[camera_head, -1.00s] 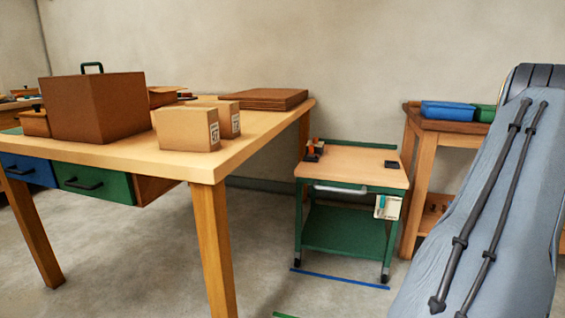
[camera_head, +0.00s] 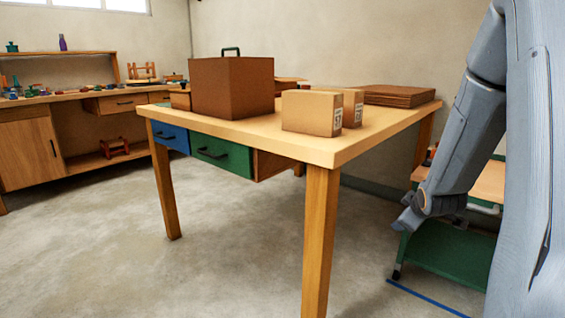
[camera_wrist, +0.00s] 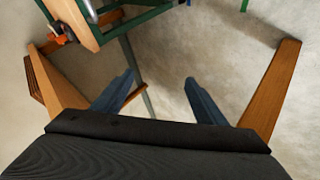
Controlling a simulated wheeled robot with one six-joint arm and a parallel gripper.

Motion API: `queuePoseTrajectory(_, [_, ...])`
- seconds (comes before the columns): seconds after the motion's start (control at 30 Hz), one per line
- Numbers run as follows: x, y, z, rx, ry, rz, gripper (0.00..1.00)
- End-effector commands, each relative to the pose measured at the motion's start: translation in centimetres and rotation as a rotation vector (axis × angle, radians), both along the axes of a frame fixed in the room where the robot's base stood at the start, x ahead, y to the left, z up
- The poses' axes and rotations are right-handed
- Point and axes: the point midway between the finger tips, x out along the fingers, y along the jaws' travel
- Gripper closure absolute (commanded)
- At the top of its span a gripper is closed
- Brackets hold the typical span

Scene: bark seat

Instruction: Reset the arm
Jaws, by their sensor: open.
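My gripper (camera_wrist: 160,82) shows in the wrist view with its two blue-grey fingers spread apart. It is open and nothing is between the fingers; bare floor and table-leg parts lie beyond it. In the head view my arm comes down at the right side, in front of the green cart (camera_head: 455,250). My gripper's fingertips are hard to make out there.
A wooden table (camera_head: 330,150) stands in the middle, bearing a large brown box (camera_head: 230,90), two small cartons (camera_head: 310,112) and flat brown sheets (camera_head: 400,95). A workbench (camera_head: 80,98) stands at the back left. The floor (camera_head: 120,240) at the front left is clear.

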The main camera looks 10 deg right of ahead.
Motion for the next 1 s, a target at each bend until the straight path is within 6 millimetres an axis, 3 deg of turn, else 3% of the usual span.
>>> queuePoseTrajectory(0.03, [0.5, 3.6, 0.1, 0.035, 0.020, 0.018, 0.34])
queuePoseTrajectory(0.27, [-1.4, 18.1, -0.1, 0.210, 0.154, 0.035, 0.34])
queuePoseTrajectory(0.47, [-6.6, 29.4, -0.4, 0.333, 0.300, 0.045, 0.34])
queuePoseTrajectory(0.6, [-11.9, 36.2, -0.6, 0.400, 0.418, 0.045, 0.34])
queuePoseTrajectory(0.7, [-16.3, 40.2, -0.7, 0.435, 0.507, 0.043, 0.34])
queuePoseTrajectory(0.8, [-20.3, 42.8, -0.8, 0.454, 0.583, 0.038, 0.34])
queuePoseTrajectory(1.0, [-25.8, 45.5, -0.8, 0.467, 0.687, 0.028, 0.34])
